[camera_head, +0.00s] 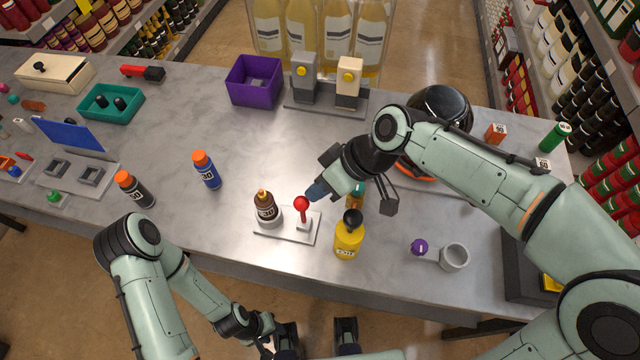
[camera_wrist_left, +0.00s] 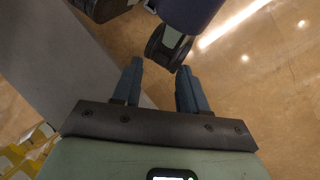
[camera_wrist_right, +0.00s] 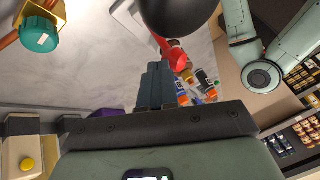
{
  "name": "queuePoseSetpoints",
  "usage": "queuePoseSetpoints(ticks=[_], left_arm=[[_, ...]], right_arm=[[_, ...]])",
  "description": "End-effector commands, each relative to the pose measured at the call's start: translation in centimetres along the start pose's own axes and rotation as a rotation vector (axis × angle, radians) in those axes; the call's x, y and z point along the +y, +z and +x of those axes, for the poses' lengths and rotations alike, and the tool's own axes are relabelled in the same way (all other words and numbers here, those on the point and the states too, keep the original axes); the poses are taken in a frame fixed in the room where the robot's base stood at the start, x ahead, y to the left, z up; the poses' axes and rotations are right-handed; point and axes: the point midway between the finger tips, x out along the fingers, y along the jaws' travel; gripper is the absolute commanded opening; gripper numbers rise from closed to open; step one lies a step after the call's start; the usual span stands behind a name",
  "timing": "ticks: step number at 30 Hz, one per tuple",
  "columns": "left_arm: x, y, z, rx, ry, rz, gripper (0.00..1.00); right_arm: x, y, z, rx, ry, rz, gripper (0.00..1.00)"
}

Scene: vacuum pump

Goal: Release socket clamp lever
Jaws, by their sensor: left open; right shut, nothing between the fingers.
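The clamp lever has a red ball knob (camera_head: 302,203) and stands upright on a pale base plate (camera_head: 298,237). A brown bottle (camera_head: 266,207) with an orange cap sits in the socket on the same plate, left of the lever. My right gripper (camera_head: 316,191) is shut and empty, its tips close beside the knob at the upper right. In the right wrist view the red knob (camera_wrist_right: 178,59) shows just right of the shut fingertips (camera_wrist_right: 160,68); I cannot tell whether they touch. My left gripper (camera_wrist_left: 160,68) is open and empty, low in front of the table, away from the lever.
A yellow bottle (camera_head: 348,238) with a black top stands right of the plate. A green-capped bottle (camera_head: 357,190) stands behind it, partly hidden by my right arm. A blue bottle (camera_head: 207,172) and a black bottle (camera_head: 135,190) stand left. The table middle behind the plate is clear.

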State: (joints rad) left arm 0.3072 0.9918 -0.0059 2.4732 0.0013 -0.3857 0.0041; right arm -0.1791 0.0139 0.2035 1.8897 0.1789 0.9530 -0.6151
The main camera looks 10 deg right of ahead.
Motion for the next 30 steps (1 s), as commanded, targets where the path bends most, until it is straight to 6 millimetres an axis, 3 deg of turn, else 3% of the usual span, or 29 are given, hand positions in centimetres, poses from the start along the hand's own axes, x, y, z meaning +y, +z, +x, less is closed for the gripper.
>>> queuePoseSetpoints(ticks=[10,15,30], left_arm=[[-1.5,0.2,3.9,-0.013,-0.005,-0.005,0.43],[-1.6,-0.7,5.2,0.014,0.002,-0.002,0.43],[-1.6,-1.1,5.3,0.029,0.005,0.000,0.43]], right_arm=[[-2.2,1.3,0.5,0.064,0.147,-0.109,0.00],[-3.4,2.0,0.8,0.101,0.238,-0.174,0.00],[-3.8,2.1,0.7,0.123,0.294,-0.209,0.00]])
